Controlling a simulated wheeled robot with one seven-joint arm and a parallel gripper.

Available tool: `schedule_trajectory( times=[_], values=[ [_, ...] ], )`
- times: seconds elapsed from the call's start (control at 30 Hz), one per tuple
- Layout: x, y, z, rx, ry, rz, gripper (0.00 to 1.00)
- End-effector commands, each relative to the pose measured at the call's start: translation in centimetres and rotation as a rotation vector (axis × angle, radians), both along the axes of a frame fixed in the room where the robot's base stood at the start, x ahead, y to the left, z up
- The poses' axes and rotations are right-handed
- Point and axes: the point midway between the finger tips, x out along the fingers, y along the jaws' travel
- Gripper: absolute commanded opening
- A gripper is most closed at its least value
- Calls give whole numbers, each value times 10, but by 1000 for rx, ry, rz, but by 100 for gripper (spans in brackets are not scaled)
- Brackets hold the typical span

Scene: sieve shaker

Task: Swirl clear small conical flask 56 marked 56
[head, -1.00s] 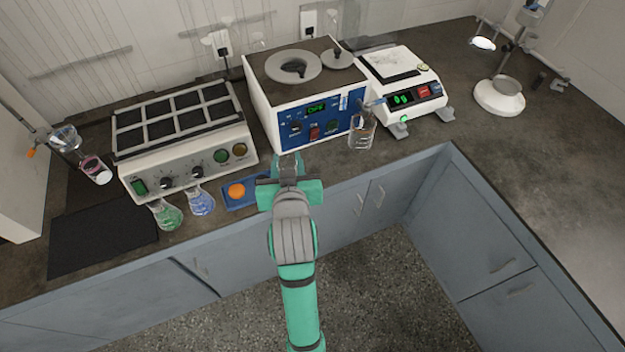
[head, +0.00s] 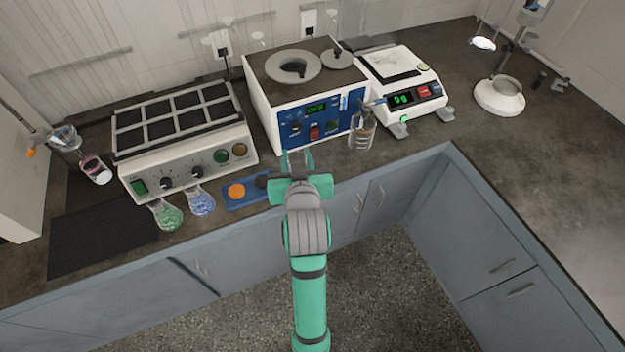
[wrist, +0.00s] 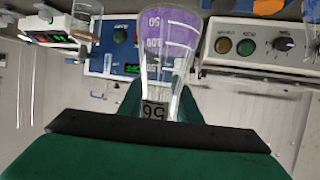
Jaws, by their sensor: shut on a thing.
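Flask 56 (wrist: 160,70) is a clear conical flask with white graduations and purple contents. It fills the middle of the wrist view, its label "56" (wrist: 154,110) upside down near my fingers. My gripper (head: 298,160) is shut on it at the narrow neck end, between the green fingers (wrist: 130,103). In the head view my gripper is above the front edge of the counter, before the white and blue bath unit (head: 318,95). The flask is mostly hidden there by my gripper and wrist.
A blue tray (head: 228,203) with an orange round item (head: 236,190) lies left of my gripper. Flasks with green (head: 168,216) and blue (head: 201,203) contents stand before the hotplate unit (head: 185,160). A glass beaker (head: 361,135) with tools stands right, near the balance (head: 400,95).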

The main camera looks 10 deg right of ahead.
Motion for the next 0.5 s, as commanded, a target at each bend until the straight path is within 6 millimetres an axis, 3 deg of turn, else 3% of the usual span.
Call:
schedule_trajectory(
  times=[0.33, 0.5],
  values=[
    [-11, 22, 0, -1, -1, 1, 4],
    [-13, 18, 1, 0, -1, -3, 4]
  ],
)
